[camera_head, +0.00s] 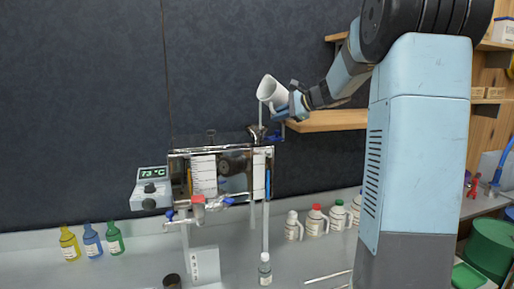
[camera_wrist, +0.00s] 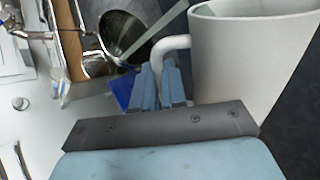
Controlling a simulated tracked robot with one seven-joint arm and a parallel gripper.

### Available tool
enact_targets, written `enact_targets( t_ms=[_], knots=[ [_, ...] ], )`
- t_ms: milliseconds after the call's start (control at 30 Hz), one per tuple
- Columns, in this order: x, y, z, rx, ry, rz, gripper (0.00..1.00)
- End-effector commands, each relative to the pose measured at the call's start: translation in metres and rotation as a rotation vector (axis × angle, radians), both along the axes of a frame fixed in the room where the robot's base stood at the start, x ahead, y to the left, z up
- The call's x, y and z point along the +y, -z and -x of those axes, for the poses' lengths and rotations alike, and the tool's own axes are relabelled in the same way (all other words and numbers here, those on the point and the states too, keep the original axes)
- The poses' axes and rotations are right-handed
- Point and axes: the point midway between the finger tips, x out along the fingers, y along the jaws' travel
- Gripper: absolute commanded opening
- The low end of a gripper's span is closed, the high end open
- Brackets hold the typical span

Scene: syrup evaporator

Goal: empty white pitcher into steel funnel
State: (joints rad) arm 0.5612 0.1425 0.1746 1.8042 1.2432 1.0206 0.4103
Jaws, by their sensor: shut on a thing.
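The white pitcher (camera_head: 272,88) is tilted with its mouth to the lower left, above the steel funnel (camera_head: 257,132). A thin pale stream (camera_head: 261,112) runs from its lip down to the funnel. My gripper (camera_head: 293,107) is shut on the pitcher's handle, on the pitcher's right side. In the wrist view, the blue fingers of my gripper (camera_wrist: 165,82) pinch the handle of the pitcher (camera_wrist: 245,60). The stream (camera_wrist: 155,32) enters the open mouth of the funnel (camera_wrist: 128,38) there. How much liquid is left inside the pitcher cannot be seen.
The evaporator (camera_head: 220,175), a glass and steel frame, stands below the funnel. A temperature display (camera_head: 152,173) reads 73 °C. A wooden shelf (camera_head: 330,121) lies right of the funnel. Coloured bottles (camera_head: 92,240) and white jugs (camera_head: 315,222) stand on the bench.

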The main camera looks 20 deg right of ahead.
Motion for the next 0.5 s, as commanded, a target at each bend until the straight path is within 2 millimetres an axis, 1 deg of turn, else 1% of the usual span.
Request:
enact_targets(
  t_ms=[500],
  knots=[
    [-0.0013, 0.0012, -0.0006, -0.024, 0.006, 0.023, 0.0]
  ],
)
